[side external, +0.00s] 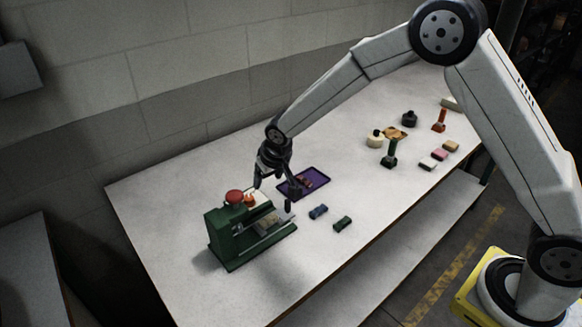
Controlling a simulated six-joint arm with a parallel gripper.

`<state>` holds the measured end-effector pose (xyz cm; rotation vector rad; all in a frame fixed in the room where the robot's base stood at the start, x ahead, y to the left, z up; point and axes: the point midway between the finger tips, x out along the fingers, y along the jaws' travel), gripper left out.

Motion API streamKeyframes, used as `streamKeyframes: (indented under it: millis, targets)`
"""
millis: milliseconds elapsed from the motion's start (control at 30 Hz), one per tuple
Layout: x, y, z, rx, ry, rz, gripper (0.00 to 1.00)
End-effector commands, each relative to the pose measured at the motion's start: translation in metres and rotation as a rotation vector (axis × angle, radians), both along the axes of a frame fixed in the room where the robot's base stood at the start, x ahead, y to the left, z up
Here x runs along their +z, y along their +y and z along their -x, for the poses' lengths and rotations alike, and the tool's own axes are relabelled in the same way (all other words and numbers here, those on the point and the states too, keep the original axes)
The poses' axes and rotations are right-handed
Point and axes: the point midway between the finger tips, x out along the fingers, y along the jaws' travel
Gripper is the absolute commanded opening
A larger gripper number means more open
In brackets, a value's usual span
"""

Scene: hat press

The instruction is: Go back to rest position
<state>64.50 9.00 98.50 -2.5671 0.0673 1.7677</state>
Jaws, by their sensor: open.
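My gripper (272,195) is open and points down above the table (183,204), between the press and the purple tray. Its fingers are spread, and I see nothing held between them. The green hat press (224,243) with a red round top (234,196) stands to the lower left of the gripper. An orange piece (250,200) sits at the press close to one finger; I cannot tell whether they touch. My arm is stretched out from its base at the lower right.
The purple tray (318,178) holds small reddish pieces. A blue block (318,212) and a green block (342,223) lie in front of it. Green (390,155) and orange (439,122) upright tools, a dark round object (409,118) and small coloured blocks stand farther right. A wall runs behind the table.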

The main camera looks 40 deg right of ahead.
Motion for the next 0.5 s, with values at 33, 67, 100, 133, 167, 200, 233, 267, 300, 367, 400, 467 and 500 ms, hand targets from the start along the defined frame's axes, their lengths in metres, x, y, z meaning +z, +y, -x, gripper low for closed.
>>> streamKeyframes:
  millis: [33, 67, 100, 133, 167, 200, 233, 267, 300, 367, 400, 467, 500]
  targets:
    - [0.007, -0.007, 0.01, 0.0, 0.005, 0.001, 0.77]
    - [0.01, -0.011, 0.016, 0.001, 0.01, 0.001, 0.77]
    - [0.014, -0.017, 0.026, 0.003, 0.016, 0.002, 0.77]
    - [0.018, -0.02, 0.033, 0.005, 0.021, 0.001, 0.77]
    - [0.02, -0.024, 0.04, 0.007, 0.026, 0.002, 0.77]
    - [0.024, -0.03, 0.05, 0.008, 0.033, 0.002, 0.77]
    - [0.027, -0.034, 0.058, 0.011, 0.038, 0.002, 0.77]
    - [0.029, -0.037, 0.066, 0.012, 0.042, 0.002, 0.77]
    - [0.032, -0.042, 0.077, 0.016, 0.049, 0.003, 0.77]
    - [0.037, -0.049, 0.093, 0.018, 0.058, 0.002, 0.77]
    - [0.039, -0.053, 0.104, 0.02, 0.064, 0.002, 0.77]
    - [0.043, -0.059, 0.121, 0.024, 0.071, 0.0, 0.77]
    - [0.044, -0.063, 0.132, 0.025, 0.077, 0.0, 0.77]
